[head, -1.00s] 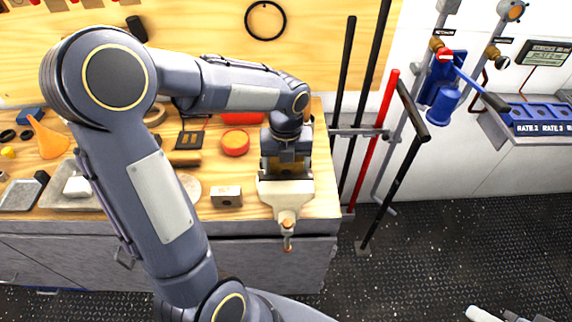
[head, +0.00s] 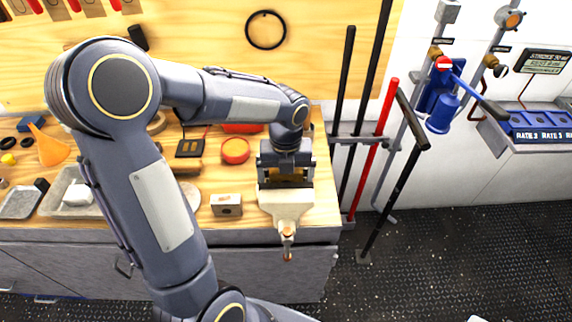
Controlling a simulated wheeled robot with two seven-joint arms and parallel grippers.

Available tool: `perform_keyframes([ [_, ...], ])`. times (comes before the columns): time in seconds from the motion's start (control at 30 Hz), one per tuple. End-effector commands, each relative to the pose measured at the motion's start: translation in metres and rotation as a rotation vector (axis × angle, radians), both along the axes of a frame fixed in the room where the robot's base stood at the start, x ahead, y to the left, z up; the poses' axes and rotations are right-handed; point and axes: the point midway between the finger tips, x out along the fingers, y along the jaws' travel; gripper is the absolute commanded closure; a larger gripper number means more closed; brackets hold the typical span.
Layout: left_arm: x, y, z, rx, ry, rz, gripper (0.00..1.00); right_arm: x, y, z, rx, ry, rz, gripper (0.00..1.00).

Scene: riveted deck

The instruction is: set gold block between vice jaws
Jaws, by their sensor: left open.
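The vice (head: 286,207) is cream coloured and stands at the front right edge of the wooden bench. Its handle hangs over the front. My left gripper (head: 286,180) points down over the back of the vice, at its jaws, and is open. Gold surface of the gold block (head: 289,174) shows between the fingers, low at the jaws. The gripper hides much of the block and the jaws, so I cannot tell how deep it sits or whether it touches both jaws. My right gripper is not in view.
Grey trays (head: 66,205) and an orange funnel (head: 50,147) are at the left. Long bars (head: 374,150) stand right of the bench.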

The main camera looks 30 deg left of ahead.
Motion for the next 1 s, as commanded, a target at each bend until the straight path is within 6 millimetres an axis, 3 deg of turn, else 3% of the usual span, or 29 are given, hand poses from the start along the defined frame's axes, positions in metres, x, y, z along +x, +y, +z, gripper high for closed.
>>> perform_keyframes([
  [0.5,0.001,0.000,0.097,-0.001,-0.004,0.000,0.06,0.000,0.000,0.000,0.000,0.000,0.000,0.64],
  [0.77,-0.003,0.000,0.121,-0.006,-0.008,0.038,0.06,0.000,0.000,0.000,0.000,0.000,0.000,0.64],
  [0.87,-0.017,0.001,0.124,-0.030,-0.031,0.200,0.06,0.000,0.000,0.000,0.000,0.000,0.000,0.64],
  [1.0,-0.053,-0.001,0.125,-0.123,-0.078,0.663,0.06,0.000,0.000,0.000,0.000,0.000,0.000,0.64],
])
